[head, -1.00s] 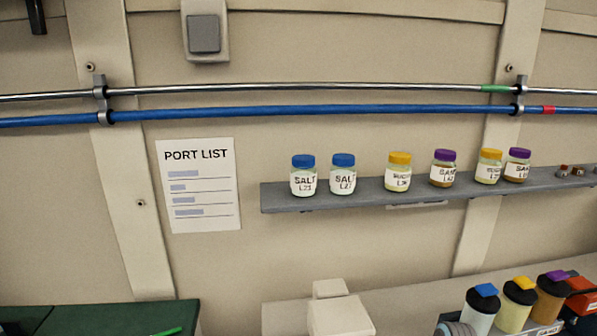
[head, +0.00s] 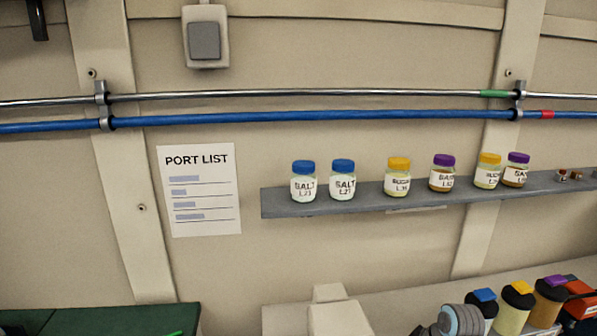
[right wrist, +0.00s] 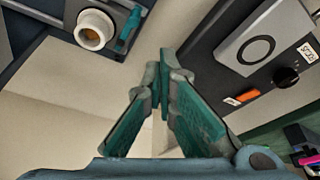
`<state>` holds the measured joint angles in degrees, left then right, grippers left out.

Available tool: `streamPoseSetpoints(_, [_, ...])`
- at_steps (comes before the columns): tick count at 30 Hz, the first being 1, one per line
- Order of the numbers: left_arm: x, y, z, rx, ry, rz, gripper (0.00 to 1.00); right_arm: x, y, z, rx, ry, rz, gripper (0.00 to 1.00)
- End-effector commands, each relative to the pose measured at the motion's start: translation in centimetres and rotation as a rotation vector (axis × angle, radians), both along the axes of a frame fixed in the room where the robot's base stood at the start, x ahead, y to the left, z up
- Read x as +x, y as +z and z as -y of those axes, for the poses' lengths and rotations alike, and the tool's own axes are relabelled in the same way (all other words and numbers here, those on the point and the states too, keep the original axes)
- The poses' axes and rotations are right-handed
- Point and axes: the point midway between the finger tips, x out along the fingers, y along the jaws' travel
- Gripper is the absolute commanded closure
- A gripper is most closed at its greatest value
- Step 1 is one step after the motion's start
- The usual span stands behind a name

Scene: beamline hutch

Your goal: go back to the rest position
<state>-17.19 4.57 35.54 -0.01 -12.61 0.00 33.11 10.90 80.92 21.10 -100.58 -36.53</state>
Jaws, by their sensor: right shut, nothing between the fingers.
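My right gripper (right wrist: 160,78) shows in the right wrist view with its two teal fingers meeting at the tips. It is shut and empty, with nothing touching the tips. In the head view a grey rounded part of my arm shows at the bottom right, in front of the row of canisters; the fingers are not visible there. My left gripper is in neither view.
A grey wall shelf (head: 370,203) holds several lidded jars. Canisters (head: 515,306) stand at the lower right. A green surface (head: 110,319) is at the lower left. The wrist view shows a white cylinder (right wrist: 94,30) and a black panel (right wrist: 270,82) with a knob.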

Motion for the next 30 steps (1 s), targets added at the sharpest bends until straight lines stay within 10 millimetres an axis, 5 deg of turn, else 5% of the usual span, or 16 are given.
streamPoseSetpoints(10, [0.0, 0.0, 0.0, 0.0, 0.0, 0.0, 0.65, -0.1, 0.4, -0.1, -0.001, -0.002, -0.002, 1.0])
streamPoseSetpoints(13, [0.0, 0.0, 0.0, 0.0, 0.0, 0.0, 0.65, -1.6, -1.1, -0.1, -0.012, -0.031, -0.008, 1.0])
streamPoseSetpoints(21, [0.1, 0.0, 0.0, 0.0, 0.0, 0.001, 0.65, -14.0, -7.6, 0.0, -0.074, -0.278, -0.004, 1.0])
streamPoseSetpoints(30, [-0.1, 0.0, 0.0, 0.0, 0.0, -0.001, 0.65, -25.3, -7.1, 0.2, -0.091, -0.501, 0.03, 1.0])
